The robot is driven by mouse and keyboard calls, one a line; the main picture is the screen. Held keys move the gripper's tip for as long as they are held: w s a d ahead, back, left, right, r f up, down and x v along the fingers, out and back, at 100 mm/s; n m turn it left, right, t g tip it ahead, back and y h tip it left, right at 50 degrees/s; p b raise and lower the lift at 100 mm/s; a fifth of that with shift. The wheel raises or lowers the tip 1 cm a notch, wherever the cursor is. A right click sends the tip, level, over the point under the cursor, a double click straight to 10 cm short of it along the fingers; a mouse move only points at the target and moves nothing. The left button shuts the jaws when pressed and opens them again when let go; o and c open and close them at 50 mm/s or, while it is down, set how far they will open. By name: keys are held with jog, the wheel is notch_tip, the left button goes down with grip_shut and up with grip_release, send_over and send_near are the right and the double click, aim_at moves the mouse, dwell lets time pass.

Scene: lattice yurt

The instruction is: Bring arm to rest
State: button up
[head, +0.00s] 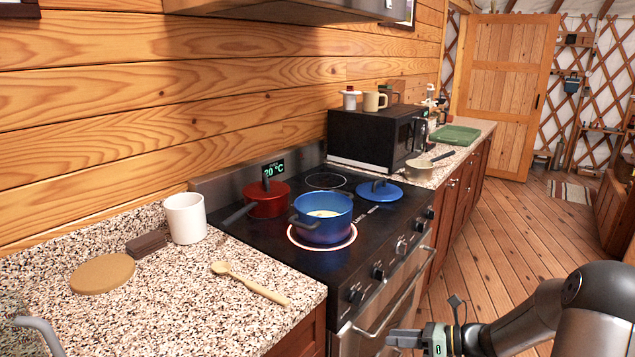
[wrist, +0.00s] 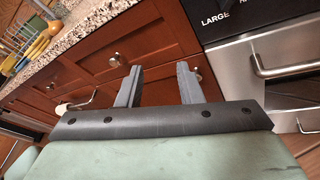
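My gripper (wrist: 158,88) shows in the wrist view with its two grey fingers apart and nothing between them. It faces the wooden cabinet drawers (wrist: 85,75) below the counter. In the head view my arm reaches in from the lower right, and my gripper (head: 392,340) is low in front of the stove (head: 375,310), beside the oven door. From the head view alone I cannot tell its finger gap.
A blue pot (head: 322,222) stands on a glowing burner, with a red pot (head: 267,200) behind it and a blue lid (head: 380,191) to the right. A wooden spoon (head: 250,284) and white cup (head: 185,218) are on the counter. The wooden floor (head: 505,235) to the right is clear.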

jog(key=s+a+r+n+g+h, duration=0.3)
jog(key=s+a+n+g+h, duration=0.15)
jog(key=s+n, duration=0.35)
jog(key=s+a+r+n+g+h, duration=0.3)
jog(key=s+a+n, duration=0.2)
jog(key=s+n, duration=0.25)
jog(key=s+d+r+n+t+h, duration=0.1)
jog(key=s+r+n+h, duration=0.1)
jog(key=s+n, duration=0.3)
jog(key=s+d+r+n+t+h+p, duration=0.1)
jog(key=s+r+n+h, duration=0.1)
jog(key=s+n+h, duration=0.2)
jog(key=s+n, duration=0.2)
jog(key=n, duration=0.1)
jog(key=shift+s+d+n, duration=0.3)
jog(key=shift+n, duration=0.05)
